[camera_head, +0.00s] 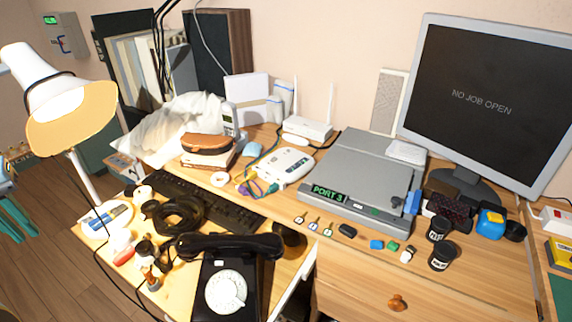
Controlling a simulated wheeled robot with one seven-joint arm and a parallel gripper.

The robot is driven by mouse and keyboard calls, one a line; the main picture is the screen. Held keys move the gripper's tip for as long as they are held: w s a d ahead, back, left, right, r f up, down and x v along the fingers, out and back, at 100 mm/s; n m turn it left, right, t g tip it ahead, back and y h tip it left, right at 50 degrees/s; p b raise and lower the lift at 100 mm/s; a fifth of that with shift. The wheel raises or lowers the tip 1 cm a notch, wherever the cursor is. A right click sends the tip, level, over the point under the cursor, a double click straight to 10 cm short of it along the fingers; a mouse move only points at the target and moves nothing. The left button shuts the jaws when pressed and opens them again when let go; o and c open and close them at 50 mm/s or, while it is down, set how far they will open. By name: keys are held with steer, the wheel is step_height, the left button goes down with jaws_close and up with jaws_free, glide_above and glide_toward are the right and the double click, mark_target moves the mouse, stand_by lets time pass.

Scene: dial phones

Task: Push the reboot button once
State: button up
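No button labelled reboot can be read. A grey flat machine (365,175) with a lit "PORT 3" display (328,194) lies on the desk, with small dark details on its front that are too small to tell. A white router (307,129) with two antennas stands behind it. A white box (287,166) with small marks on top lies left of the machine. A white unit with a red part (556,216) is cut off at the right edge. What looks like my gripper (18,222), with teal prongs, is at the far left edge, away from the desk devices; its opening is unclear.
A black dial phone (228,285), a keyboard (205,203) and a coiled cable (178,215) fill the front left. A lamp (70,105) stands at left. A monitor (485,105) reads "NO JOB OPEN". Small keys, blocks and black cups (442,256) line the machine's front.

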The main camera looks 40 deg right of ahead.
jaws_close()
stand_by(0.8)
steer(key=shift+w+d, duration=0.1)
